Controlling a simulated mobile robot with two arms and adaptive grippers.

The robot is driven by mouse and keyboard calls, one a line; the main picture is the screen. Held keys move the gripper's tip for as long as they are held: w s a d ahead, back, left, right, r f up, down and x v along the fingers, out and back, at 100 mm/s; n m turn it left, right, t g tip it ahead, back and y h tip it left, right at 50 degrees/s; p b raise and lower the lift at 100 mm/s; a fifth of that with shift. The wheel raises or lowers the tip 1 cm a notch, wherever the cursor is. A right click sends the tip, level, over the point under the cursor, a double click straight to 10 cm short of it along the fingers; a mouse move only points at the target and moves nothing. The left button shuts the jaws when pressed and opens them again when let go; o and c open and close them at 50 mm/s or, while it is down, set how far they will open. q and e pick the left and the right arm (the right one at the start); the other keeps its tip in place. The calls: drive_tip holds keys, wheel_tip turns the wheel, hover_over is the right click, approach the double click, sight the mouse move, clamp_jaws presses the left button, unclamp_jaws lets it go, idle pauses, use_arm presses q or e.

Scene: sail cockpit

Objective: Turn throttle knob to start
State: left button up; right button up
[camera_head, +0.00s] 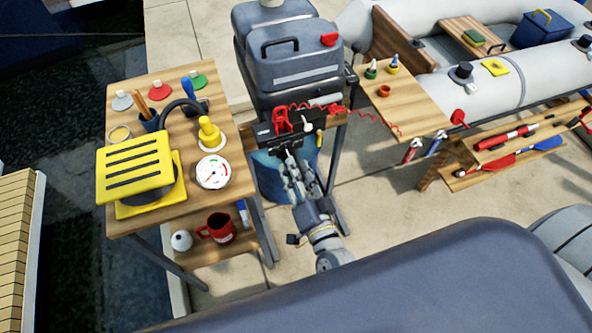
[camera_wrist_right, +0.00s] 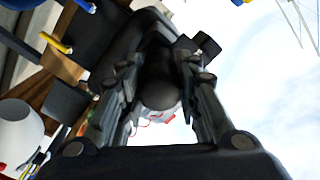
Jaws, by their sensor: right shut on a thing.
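The outboard motor (camera_head: 292,62) is dark grey and stands upright at the top middle of the head view, with a black control panel (camera_head: 306,139) on its near side. My right gripper (camera_head: 290,160) reaches up to this panel from below. In the right wrist view, my right gripper (camera_wrist_right: 158,100) is shut on a dark, rounded knob (camera_wrist_right: 160,92), taken to be the throttle knob. The knob's front and any start mark are hidden. In the head view the gripper covers the knob. My left gripper is not in view.
A cluttered wooden table (camera_head: 122,88) stands left and a wooden shelf (camera_head: 413,100) right. Paved floor (camera_head: 375,190) is free between.

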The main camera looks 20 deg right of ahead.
drive_tip(key=shift+m, duration=0.4)
drive_tip(key=o, duration=1.1)
drive_tip(key=shift+c, duration=0.2)
drive_tip(key=shift+s, duration=0.15)
drive_tip(key=s, duration=1.1)
drive_tip(key=shift+s+d, duration=0.25)
drive_tip(key=shift+s, duration=0.1)
